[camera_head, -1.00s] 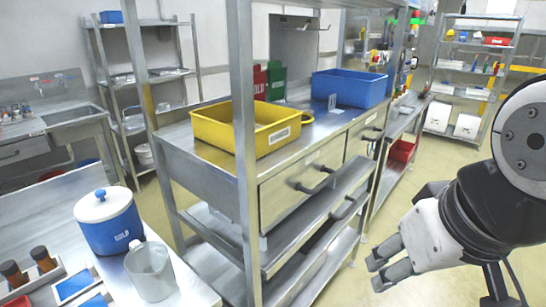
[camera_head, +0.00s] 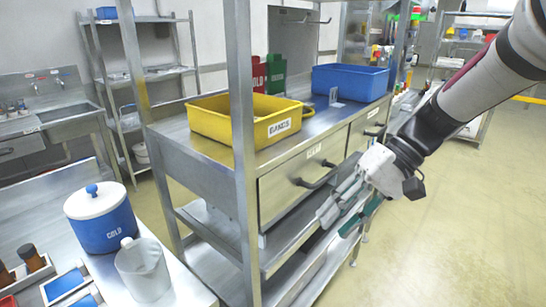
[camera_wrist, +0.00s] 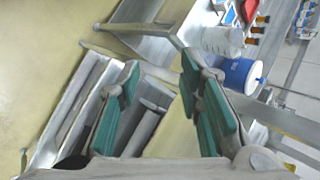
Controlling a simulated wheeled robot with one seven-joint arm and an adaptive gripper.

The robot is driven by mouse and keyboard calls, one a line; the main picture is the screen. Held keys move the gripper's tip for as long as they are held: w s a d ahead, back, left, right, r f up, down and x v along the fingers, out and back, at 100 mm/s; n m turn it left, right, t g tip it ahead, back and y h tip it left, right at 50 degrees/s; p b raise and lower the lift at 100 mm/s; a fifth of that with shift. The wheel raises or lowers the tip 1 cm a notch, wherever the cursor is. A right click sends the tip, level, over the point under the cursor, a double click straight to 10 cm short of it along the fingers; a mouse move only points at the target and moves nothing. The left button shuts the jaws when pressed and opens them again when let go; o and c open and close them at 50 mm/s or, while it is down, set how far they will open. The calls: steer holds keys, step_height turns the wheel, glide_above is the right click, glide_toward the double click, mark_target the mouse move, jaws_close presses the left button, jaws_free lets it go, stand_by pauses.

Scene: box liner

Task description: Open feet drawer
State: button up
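A metal workbench has a front drawer (camera_head: 284,196) with a label that seems to read CAM and a dark bar handle (camera_head: 318,177). It looks shut. Another drawer (camera_head: 364,137) is to its right with its own handle (camera_head: 375,131); its label is too small to read. I cannot tell which is the feet drawer. My gripper (camera_head: 336,219) is in front of the bench, right of and below the CAM handle, and hides part of the lower front. In the wrist view my gripper (camera_wrist: 160,65) has its green-padded fingers spread, with nothing clearly held between them.
A yellow bin (camera_head: 215,127) and a blue bin (camera_head: 350,83) stand on the bench top. An upright post (camera_head: 243,150) rises at the bench's front. A blue-and-white cooler (camera_head: 104,220) and a jug (camera_head: 145,268) stand on the left table. The floor at right is clear.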

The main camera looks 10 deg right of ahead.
steer(key=w+d+f+t+y+b, duration=0.1)
steer(key=w+d+f+y, duration=0.25)
steer(key=w, duration=0.45)
steer(key=m+t+y+b, duration=0.2)
steer(key=m+t+y, duration=0.1)
steer(key=t+y, duration=0.45)
glide_toward(327, 175)
steer(key=shift+h, duration=0.3)
steer(key=p+x, duration=0.1)
steer(key=x, duration=0.9)
steer(key=shift+f+p, duration=0.15)
steer(key=shift+p, duration=0.25)
jaws_close()
